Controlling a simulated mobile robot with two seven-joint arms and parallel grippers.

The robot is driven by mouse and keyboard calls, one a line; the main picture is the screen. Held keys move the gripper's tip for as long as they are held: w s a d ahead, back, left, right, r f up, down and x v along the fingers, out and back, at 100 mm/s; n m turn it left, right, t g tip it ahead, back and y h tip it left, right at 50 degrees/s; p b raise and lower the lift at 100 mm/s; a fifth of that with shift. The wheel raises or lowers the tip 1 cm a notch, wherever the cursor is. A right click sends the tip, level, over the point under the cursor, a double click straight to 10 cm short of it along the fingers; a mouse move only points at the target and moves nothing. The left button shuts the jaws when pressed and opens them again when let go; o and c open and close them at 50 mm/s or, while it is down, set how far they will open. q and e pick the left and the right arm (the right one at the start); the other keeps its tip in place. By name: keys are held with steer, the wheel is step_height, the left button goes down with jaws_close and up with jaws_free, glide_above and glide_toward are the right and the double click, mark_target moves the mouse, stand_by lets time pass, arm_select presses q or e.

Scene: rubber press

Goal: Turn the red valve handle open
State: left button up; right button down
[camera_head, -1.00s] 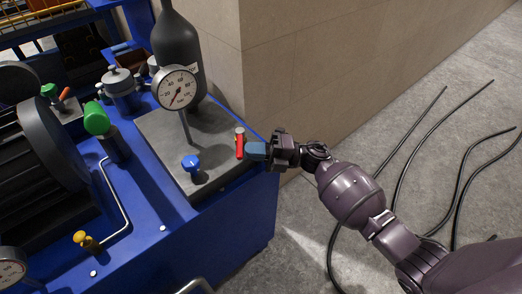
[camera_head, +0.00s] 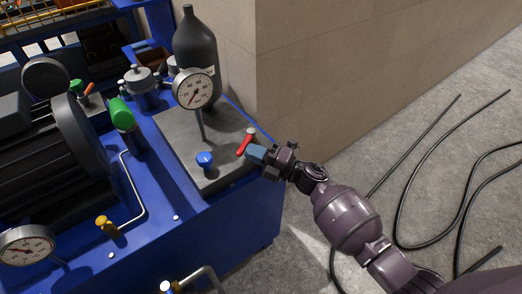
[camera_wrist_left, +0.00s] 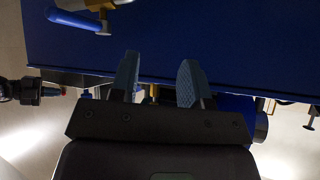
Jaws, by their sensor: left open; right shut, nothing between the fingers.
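The red valve handle (camera_head: 246,143) sits near the right edge of the grey plate (camera_head: 186,146) on the blue machine, slanting from upper right to lower left. My right gripper (camera_head: 256,154) is shut and empty at the handle's lower right side. It is very close to the handle; I cannot tell whether they touch. My left gripper (camera_wrist_left: 158,82) shows only in the left wrist view, its two fingers apart with nothing held, in front of a dark blue machine panel (camera_wrist_left: 200,40).
A blue knob (camera_head: 205,159), a pressure gauge (camera_head: 193,89) and a dark bottle (camera_head: 196,50) stand near the handle. A green-capped part (camera_head: 121,112) and yellow valve (camera_head: 106,226) are further left. A beige wall (camera_head: 340,70) rises behind. Black hoses (camera_head: 405,190) lie on the floor.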

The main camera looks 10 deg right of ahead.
mark_target(240, 151)
steer(key=shift+a+r+m+t+h, duration=0.15)
steer(key=shift+a+m+t+h, duration=0.45)
steer(key=shift+m+t+h, duration=0.45)
steer(key=t+h, duration=0.1)
steer(key=a+m+t+h, duration=0.1)
steer(key=m+t+h, duration=0.1)
steer(key=shift+w+a+f, duration=0.15)
steer(key=shift+w+f, duration=0.15)
steer(key=shift+w+a+m+t+h+b, duration=0.2)
steer(key=shift+m+t+h+b, duration=0.15)
steer(key=shift+m+h, duration=0.45)
steer(key=shift+w+a+m+t+h, duration=0.1)
steer(key=shift+m+t+h, duration=0.1)
steer(key=shift+h, duration=0.3)
steer(key=shift+w+a+m+t+h, duration=0.1)
steer(key=shift+t+h, duration=0.1)
steer(key=shift+h, duration=0.25)
steer(key=shift+r, duration=0.15)
